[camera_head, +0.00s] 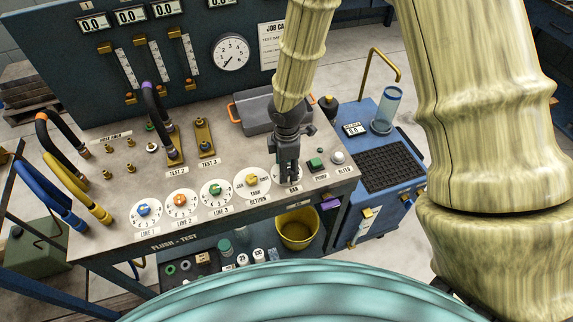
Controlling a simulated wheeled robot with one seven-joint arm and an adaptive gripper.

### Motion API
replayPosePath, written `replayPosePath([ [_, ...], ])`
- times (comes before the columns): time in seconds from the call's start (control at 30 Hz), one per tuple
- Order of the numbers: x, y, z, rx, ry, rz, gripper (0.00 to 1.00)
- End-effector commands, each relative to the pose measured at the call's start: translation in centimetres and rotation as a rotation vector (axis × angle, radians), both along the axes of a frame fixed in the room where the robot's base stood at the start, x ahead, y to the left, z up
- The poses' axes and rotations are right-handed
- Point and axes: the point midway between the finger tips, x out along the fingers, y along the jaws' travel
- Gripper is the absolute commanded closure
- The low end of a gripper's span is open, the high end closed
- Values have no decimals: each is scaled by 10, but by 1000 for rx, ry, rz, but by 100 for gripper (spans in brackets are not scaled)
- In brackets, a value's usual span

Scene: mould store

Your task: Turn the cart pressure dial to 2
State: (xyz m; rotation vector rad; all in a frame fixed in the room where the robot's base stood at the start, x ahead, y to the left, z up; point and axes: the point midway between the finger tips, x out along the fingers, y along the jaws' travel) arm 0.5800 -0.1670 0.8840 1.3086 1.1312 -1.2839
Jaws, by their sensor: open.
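A row of round white dials lies along the front of the bench: a blue-knobbed dial (143,211) marked LINE 1, an orange one (180,200) marked LINE 2, a green one (216,190) marked LINE 3, and a yellow one (252,180) marked TANK RETURN. Right of these, another white dial (275,171) is mostly covered by my gripper (289,176); its knob and setting are hidden, and its label is too small to read surely. My gripper points down over this dial, open. I cannot tell whether its fingers touch the knob. No dial is clearly readable as cart pressure.
A green push button (315,163) and a white knob (338,157) sit right of my gripper. A grey tray (262,118) with orange handles stands behind it. A blue cart (385,200) stands at right. Hoses (63,200) hang at the left. A yellow bucket (299,232) is below.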

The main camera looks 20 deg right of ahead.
Motion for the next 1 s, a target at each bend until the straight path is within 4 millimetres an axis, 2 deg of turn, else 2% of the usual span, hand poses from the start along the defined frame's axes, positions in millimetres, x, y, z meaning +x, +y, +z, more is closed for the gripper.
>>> replayPosePath([
  [0.17,0,0,0,0,0,0,50],
  [0.27,0,0,0,0,0,0,65],
  [0.43,0,0,0,0,0,0,96],
  [0.77,0,0,0,0,0,-32,97],
  [1.0,0,0,1,-1,0,-161,97],
])
